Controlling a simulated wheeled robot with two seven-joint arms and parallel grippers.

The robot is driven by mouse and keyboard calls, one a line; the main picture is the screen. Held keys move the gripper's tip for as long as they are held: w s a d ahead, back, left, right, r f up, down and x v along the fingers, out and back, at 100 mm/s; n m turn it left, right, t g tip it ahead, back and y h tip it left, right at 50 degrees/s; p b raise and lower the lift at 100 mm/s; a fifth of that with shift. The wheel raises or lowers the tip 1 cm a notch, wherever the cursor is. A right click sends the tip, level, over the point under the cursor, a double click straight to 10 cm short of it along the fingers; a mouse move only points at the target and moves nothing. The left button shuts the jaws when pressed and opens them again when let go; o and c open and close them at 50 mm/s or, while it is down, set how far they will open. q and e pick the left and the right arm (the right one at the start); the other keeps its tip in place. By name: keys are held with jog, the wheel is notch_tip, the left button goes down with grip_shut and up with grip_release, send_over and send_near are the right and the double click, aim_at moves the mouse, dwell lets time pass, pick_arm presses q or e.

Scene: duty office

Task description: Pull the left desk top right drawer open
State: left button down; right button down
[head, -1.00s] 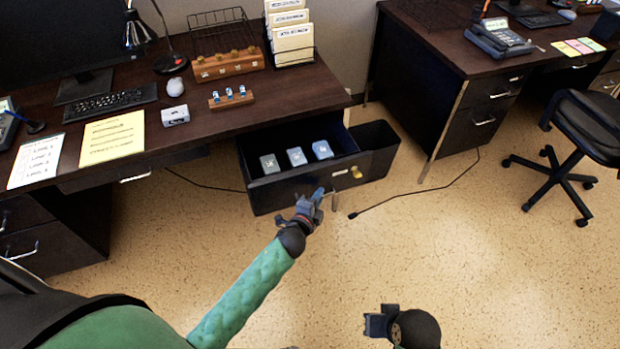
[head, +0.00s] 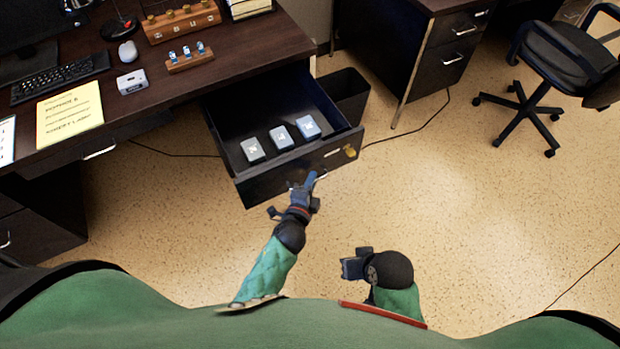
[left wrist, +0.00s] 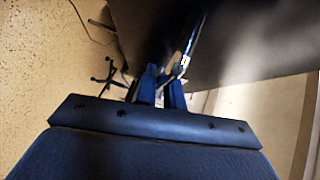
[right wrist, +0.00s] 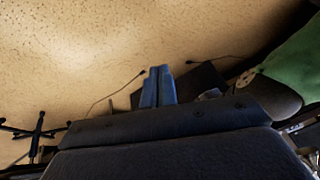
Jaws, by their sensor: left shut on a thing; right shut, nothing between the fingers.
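The left desk's top right drawer (head: 262,186) is pulled well out, with its inside showing. Three small labelled blocks, one grey (head: 253,150) and two bluish (head: 281,138) (head: 308,127), stand in it. A brass lock or key (head: 350,151) is on the drawer front. My left gripper (head: 309,181) is at the drawer front, shut on the drawer's handle, which it mostly hides. In the left wrist view the blue fingers (left wrist: 160,88) close around a shiny metal bar (left wrist: 187,48) beside the dark front. My right gripper (head: 350,267) is shut and empty over the floor.
A dark waste bin (head: 346,92) stands behind the drawer on the right. The right desk (head: 435,60) and a black swivel chair (head: 565,62) are further right. A cable (head: 415,128) lies on the floor.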

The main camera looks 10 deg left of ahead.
pick_arm(q)
jog(key=c, duration=1.6)
grip_release()
jog(key=shift+o, duration=0.4)
pick_arm(e)
jog(key=shift+w+r, duration=0.1)
jog(key=shift+w, duration=0.15)
jog(key=shift+w+d, duration=0.1)
